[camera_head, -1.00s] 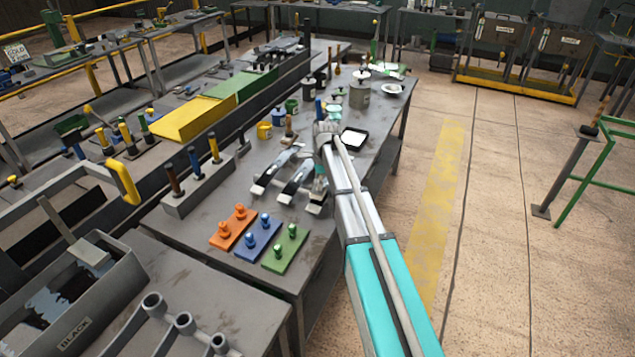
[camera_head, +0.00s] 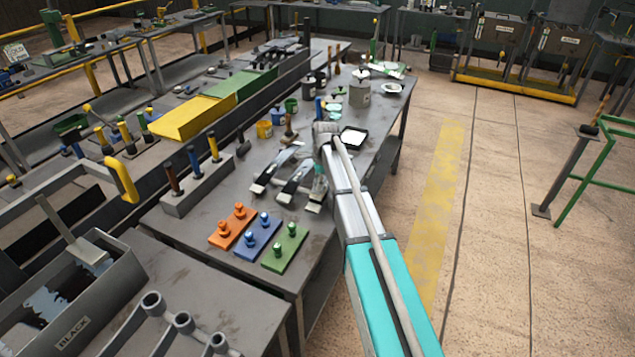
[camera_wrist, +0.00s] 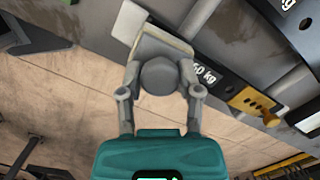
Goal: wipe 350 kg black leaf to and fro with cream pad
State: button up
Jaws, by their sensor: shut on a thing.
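My gripper (camera_wrist: 160,78) is shut on the grey rounded handle of the cream pad (camera_wrist: 127,24). In the wrist view the pad lies over or against the black leaf (camera_wrist: 224,88), whose label reads "50 kg" with its front part hidden by the handle. I cannot tell whether pad and leaf touch. In the head view my gripper (camera_head: 319,186) hangs at the rightmost of several dark leaves on the bench and hides part of it; the pad is not clear there.
Another labelled leaf (camera_wrist: 285,12) lies at the upper right. Orange (camera_head: 232,226), blue (camera_head: 257,241) and green (camera_head: 285,248) plates with pegs stand in front. A black-rimmed tray (camera_head: 353,138) is behind.

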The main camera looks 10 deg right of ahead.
jog(key=shift+f+b, duration=0.35)
jog(key=shift+f, duration=0.05)
jog(key=shift+w+d+r+p, duration=0.2)
jog(key=shift+w+d, duration=0.25)
jog(key=shift+w, duration=0.2)
jog(key=shift+w+d+r+p, duration=0.15)
jog(key=shift+w+d, duration=0.25)
jog(key=shift+w, duration=0.25)
jog(key=shift+w+d, duration=0.1)
jog(key=shift+d, duration=0.05)
jog(key=shift+w, duration=0.1)
jog(key=shift+w+d+r, duration=0.1)
jog(key=shift+w+d, duration=0.9)
jog(key=shift+w, duration=0.3)
jog(key=shift+s, duration=0.1)
jog(key=shift+s+a+f, duration=0.25)
jog(key=shift+s+a, duration=0.8)
jog(key=shift+s, duration=0.25)
jog(key=shift+s, duration=0.1)
